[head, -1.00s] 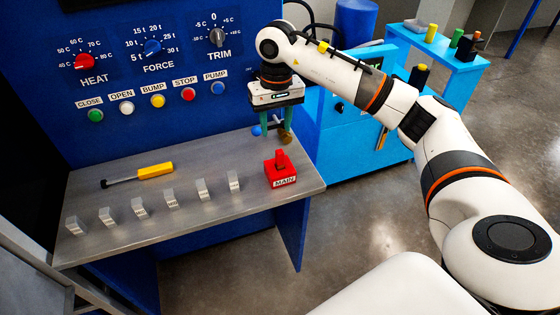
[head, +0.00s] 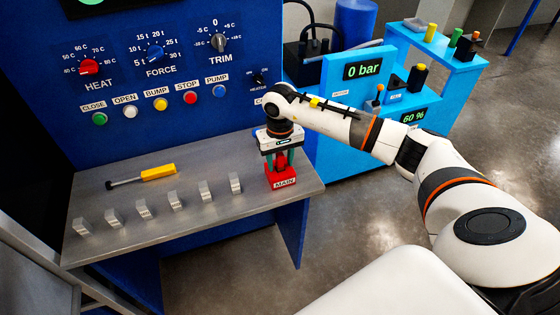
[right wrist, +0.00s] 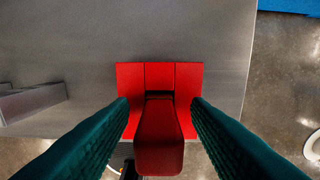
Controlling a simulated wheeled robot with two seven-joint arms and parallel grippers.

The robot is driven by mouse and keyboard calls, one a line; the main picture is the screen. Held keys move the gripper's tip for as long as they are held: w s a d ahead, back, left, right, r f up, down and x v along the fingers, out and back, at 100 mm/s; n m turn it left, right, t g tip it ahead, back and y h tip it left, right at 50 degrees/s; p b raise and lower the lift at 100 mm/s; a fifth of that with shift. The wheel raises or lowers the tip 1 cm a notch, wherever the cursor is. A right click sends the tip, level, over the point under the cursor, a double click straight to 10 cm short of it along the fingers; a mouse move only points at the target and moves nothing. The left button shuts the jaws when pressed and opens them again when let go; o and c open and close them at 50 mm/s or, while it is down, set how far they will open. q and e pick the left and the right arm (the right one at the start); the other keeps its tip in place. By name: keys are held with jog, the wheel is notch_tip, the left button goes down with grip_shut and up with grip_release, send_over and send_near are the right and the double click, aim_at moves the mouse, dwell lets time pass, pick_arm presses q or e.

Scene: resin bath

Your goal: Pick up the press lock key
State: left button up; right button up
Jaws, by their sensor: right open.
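I cannot make out a press lock key for certain in either view. My right gripper (head: 280,163) points down over the red MAIN switch block (head: 284,182) at the right end of the grey bench. In the right wrist view its teal fingers (right wrist: 160,106) are apart, one on each side of the block's raised red lever (right wrist: 159,140). The fingers hold nothing; I cannot tell whether they touch the lever. The gripper and arm hide part of the panel's lower right. My left gripper is not in view.
The grey bench (head: 215,212) carries a row of several small grey labelled blocks (head: 143,208) and a yellow-handled tool (head: 158,172). Behind it stands the blue panel with knobs and coloured buttons. A light-blue unit with a 0 bar display (head: 362,71) stands to the right.

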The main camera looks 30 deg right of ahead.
grip_shut()
jog(key=shift+r, duration=0.1)
